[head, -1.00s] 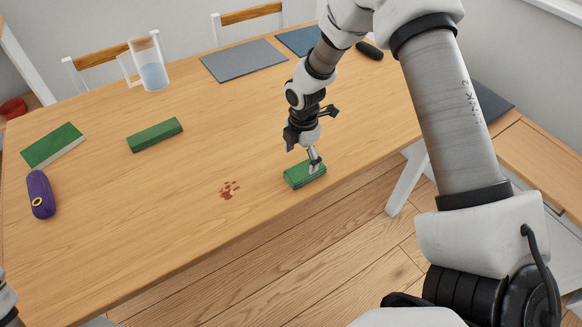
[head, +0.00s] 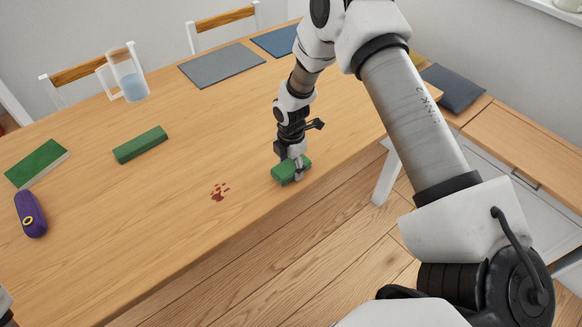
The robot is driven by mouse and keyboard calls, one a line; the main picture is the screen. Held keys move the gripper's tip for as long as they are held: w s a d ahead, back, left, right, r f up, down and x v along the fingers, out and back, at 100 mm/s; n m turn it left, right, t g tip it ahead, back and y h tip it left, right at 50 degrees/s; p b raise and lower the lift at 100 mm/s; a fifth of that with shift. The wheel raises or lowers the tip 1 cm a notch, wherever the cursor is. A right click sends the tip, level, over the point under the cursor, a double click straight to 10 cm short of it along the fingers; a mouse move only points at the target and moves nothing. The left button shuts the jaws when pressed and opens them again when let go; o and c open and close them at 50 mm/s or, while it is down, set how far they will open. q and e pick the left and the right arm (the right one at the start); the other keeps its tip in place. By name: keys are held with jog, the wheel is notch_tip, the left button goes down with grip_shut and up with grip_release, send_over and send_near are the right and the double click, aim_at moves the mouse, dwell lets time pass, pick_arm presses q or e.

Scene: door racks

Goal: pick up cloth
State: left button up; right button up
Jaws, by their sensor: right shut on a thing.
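A small green folded cloth (head: 284,174) is near the table's front edge, right of the red-brown stain. My right gripper (head: 296,169) points down over it and is shut on it, with one finger on the near side. The gripper hides part of the cloth's top. The cloth appears to be on or very close to the tabletop; I cannot tell whether there is a gap. My left gripper is not in view.
The wooden table (head: 190,120) has a stain (head: 220,191), a green block (head: 140,145), a green book (head: 37,163), a purple case (head: 30,213), a glass jug (head: 129,78) and a grey mat (head: 222,65). The table is clear around the cloth.

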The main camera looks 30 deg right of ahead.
aim_at(292, 164)
jog(key=shift+d+r, duration=0.15)
jog(key=shift+r, duration=0.4)
notch_tip(292, 164, up, 2)
jog(key=shift+r+b, duration=0.1)
jog(key=shift+b, duration=0.35)
jog(key=s+a+r+b, duration=0.1)
jog(key=s+a+b, duration=0.1)
jog(key=s+a, duration=0.9)
jog(key=shift+a+r+b, duration=0.3)
jog(key=shift+r+b, duration=0.05)
jog(key=shift+s, duration=0.1)
